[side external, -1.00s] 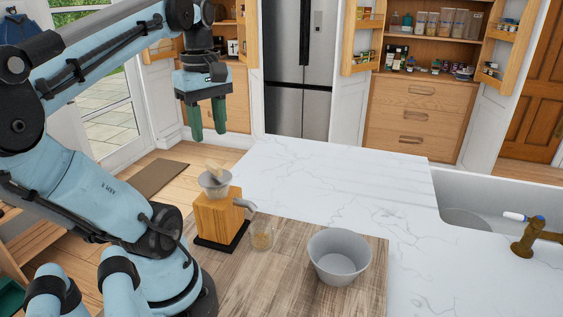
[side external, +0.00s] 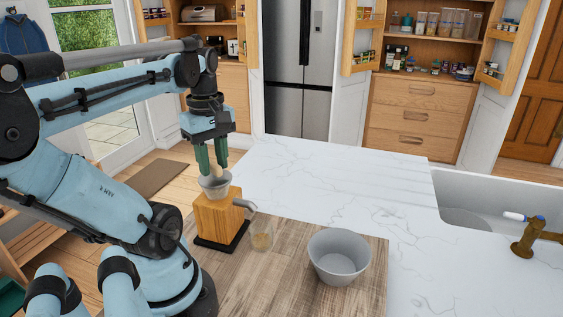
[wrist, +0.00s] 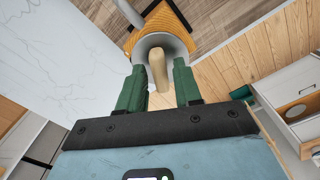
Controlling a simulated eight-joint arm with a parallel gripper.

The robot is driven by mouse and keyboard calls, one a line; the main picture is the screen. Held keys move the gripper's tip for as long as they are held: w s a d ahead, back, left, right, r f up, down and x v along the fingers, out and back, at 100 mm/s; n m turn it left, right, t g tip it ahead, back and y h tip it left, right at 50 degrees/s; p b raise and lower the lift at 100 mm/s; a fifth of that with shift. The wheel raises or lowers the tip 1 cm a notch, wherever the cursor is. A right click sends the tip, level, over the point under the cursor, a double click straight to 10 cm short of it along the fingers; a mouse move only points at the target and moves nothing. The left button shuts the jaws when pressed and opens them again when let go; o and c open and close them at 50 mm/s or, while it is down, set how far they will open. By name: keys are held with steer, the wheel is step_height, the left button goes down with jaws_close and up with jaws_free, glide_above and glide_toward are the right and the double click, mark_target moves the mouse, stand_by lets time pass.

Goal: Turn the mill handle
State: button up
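The mill is a wooden block (side external: 217,219) on a dark base, with a grey funnel (side external: 215,187) on top and a grey spout on its right side. The mill's pale wooden handle (wrist: 158,70) stands up from the funnel in the wrist view; in the side view it is mostly hidden by my fingers. My gripper (side external: 212,168) points straight down at the funnel. Its two green fingers are apart, one on each side of the handle, as the wrist view (wrist: 161,75) shows. I see gaps between fingers and handle, so nothing is gripped.
A grey bowl (side external: 339,257) stands on the board to the right. The white marble counter (side external: 340,180) behind is clear. A sink with a brass tap (side external: 527,238) is at the far right.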

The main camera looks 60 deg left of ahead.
jaws_close()
steer(key=shift+m, duration=0.4)
